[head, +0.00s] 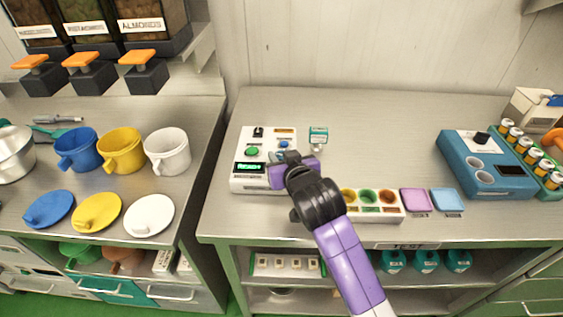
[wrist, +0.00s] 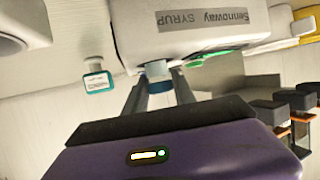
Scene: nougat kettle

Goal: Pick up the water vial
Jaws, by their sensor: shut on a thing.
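My gripper (wrist: 158,84) is shut on a small pale cylinder with a blue band (wrist: 157,70), which looks like the water vial. No label on it can be read. The held piece is right against the white syrup machine (wrist: 200,32), and I cannot tell whether it is still seated there. In the head view, my purple gripper is over the right side of this white machine (head: 243,183), which has a green button and a lit display. A blue piece (head: 284,145) shows just behind the gripper; the fingertips are mostly hidden.
A small teal-labelled item (head: 318,135) stands close behind the gripper. A white tray (head: 393,214) of coloured cups is to the right, beside purple and blue pads. A blue machine (head: 462,172) and a rack of vials (head: 525,158) stand farther right. The counter between is clear.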

